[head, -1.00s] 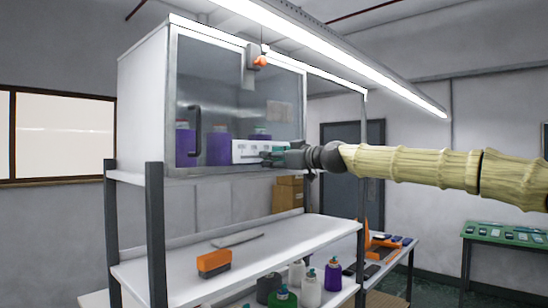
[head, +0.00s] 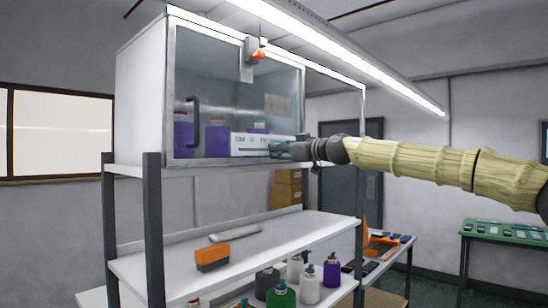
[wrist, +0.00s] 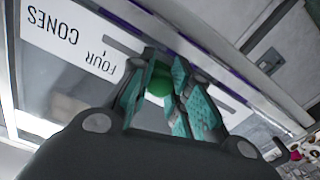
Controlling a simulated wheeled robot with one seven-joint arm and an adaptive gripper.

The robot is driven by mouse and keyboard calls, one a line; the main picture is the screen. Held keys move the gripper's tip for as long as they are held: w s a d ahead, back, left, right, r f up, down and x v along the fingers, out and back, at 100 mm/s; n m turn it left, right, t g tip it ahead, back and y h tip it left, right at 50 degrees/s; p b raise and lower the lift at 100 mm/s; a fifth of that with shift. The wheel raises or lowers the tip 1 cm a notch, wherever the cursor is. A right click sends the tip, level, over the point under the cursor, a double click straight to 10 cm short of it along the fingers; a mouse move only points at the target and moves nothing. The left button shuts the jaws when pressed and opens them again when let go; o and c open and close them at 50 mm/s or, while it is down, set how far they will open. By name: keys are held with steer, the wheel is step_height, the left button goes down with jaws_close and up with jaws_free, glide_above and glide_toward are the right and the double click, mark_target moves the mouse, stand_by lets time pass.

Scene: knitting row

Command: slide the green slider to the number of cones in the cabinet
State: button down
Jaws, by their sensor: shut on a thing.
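The green slider (wrist: 158,84) is a round green knob between my fingertips in the wrist view. My gripper (wrist: 168,72) is shut on it, at the white scale strip (wrist: 75,38). The strip reads "CONES" and "FOUR", upside down; the slider is to the right of "FOUR" there, and my fingers hide other marks. In the head view my gripper (head: 274,150) is at the right part of the strip (head: 250,144), on the cabinet's lower front.
The cabinet door has a dark handle (head: 193,122) and an orange-tipped catch (head: 259,53) above. A shelf (head: 165,275) below bears an orange block (head: 212,256). Several bottles (head: 281,296) stand lower. A green table (head: 507,232) is far right.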

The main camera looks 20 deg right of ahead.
steer(key=shift+w+d+r, duration=0.15)
steer(key=shift+w+d, duration=0.25)
steer(key=shift+d, duration=0.3)
steer(key=c, duration=1.3)
jaws_free()
steer(key=shift+o, duration=0.2)
steer(key=v, duration=1.2)
